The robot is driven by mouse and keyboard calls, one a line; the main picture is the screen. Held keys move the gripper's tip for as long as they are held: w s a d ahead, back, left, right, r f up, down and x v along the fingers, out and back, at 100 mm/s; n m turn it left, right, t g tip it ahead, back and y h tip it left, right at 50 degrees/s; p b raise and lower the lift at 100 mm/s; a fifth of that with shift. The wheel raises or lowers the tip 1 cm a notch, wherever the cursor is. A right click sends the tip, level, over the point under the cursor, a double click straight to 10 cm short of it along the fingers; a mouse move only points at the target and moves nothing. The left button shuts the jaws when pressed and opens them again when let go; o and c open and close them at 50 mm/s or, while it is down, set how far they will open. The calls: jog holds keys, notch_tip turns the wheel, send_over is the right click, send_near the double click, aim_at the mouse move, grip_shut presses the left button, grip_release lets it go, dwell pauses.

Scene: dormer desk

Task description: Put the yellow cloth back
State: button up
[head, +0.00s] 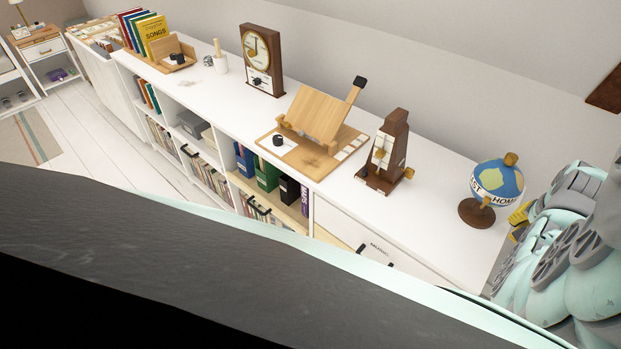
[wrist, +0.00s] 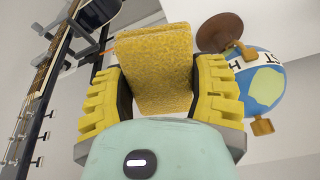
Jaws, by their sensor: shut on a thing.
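The yellow cloth (wrist: 155,70) shows in the wrist view as a folded, rough-textured block. My gripper (wrist: 160,85) is shut on it, with a yellow ribbed finger pad on each side. In the head view my gripper (head: 519,214) is at the right edge, beside the globe, with only a bit of its yellow finger showing. The cloth cannot be made out there.
A globe (head: 497,180) on a brown base stands close to my gripper; it also shows in the wrist view (wrist: 262,82). A metronome (head: 388,150), wooden stand (head: 318,115) and clock (head: 262,55) stand along the white cabinet top (head: 440,205). A guitar (wrist: 60,50) hangs at left.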

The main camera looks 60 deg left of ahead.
jog(key=shift+s+a+f+n+g+p, duration=0.35)
jog(key=shift+s+a+f+n+p, duration=0.2)
jog(key=shift+s+a+f, duration=0.7)
jog(key=shift+s+a+f+n+g+p, duration=0.3)
jog(key=shift+s+a+f+n+p, duration=0.35)
jog(key=shift+a+f, duration=0.95)
jog(key=shift+s+a+f+n+g+p, duration=0.35)
jog(key=shift+s+a+f, duration=0.75)
jog(key=shift+f, duration=0.7)
jog(key=shift+s, duration=0.15)
jog(key=shift+s+a, duration=0.1)
jog(key=shift+s, duration=0.05)
jog(key=shift+s+f, duration=0.1)
jog(key=shift+s+a, duration=0.1)
jog(key=shift+s, duration=0.05)
jog(key=shift+s+n, duration=0.25)
jog(key=shift+a+f, duration=0.15)
jog(key=shift+a, duration=0.05)
jog(key=shift+s+a, duration=0.1)
jog(key=shift+s, duration=0.15)
